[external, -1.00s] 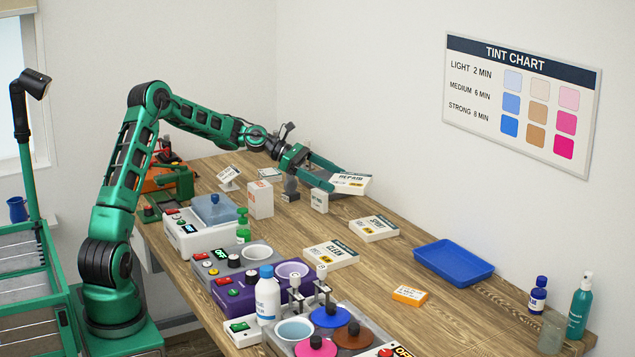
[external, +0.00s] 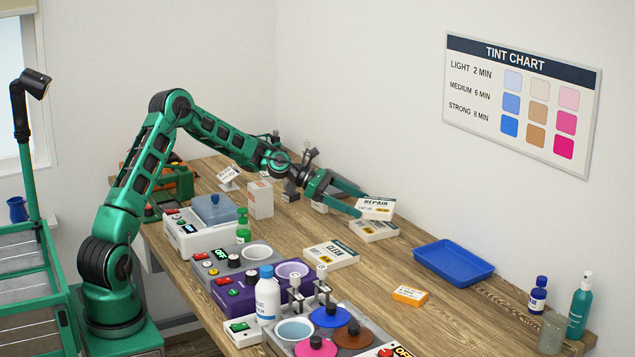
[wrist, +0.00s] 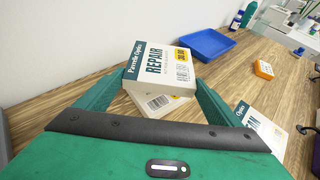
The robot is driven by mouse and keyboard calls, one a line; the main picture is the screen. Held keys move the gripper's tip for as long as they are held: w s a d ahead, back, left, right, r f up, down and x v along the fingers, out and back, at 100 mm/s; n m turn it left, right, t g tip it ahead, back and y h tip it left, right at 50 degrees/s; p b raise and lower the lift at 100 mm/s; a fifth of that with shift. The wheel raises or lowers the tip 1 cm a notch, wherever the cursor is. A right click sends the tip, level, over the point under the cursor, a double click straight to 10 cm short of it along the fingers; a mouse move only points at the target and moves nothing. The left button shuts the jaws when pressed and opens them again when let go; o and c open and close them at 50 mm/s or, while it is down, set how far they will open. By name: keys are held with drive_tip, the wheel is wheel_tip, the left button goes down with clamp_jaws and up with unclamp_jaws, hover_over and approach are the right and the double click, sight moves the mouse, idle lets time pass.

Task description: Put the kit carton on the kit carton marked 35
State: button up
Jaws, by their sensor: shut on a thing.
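My gripper (external: 361,203) is shut on the white and teal kit carton lettered REPAIR (external: 377,207), which also shows between the fingers in the wrist view (wrist: 157,66). The held carton is directly over another white kit carton (external: 374,233), seen partly beneath it in the wrist view (wrist: 160,104). The held carton covers much of the lower one's top. I cannot tell whether the two touch. A third kit carton, lettered CLEAN (external: 330,255), lies flat nearer the camera, apart from them. I cannot read a 35 on any carton.
A blue tray (external: 453,262) lies to the right, and a small orange box (external: 409,295) in front of it. A white upright box (external: 260,199) stands left of the gripper. Bowls, bottles and devices fill the table's near left edge. Bare wood lies between the cartons and tray.

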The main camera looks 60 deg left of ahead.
sight(354, 222)
wheel_tip(354, 222, down, 4)
drive_tip(key=shift+f, duration=0.1)
idle(0.4)
drive_tip(key=o, duration=0.9)
drive_tip(key=v, duration=1.2)
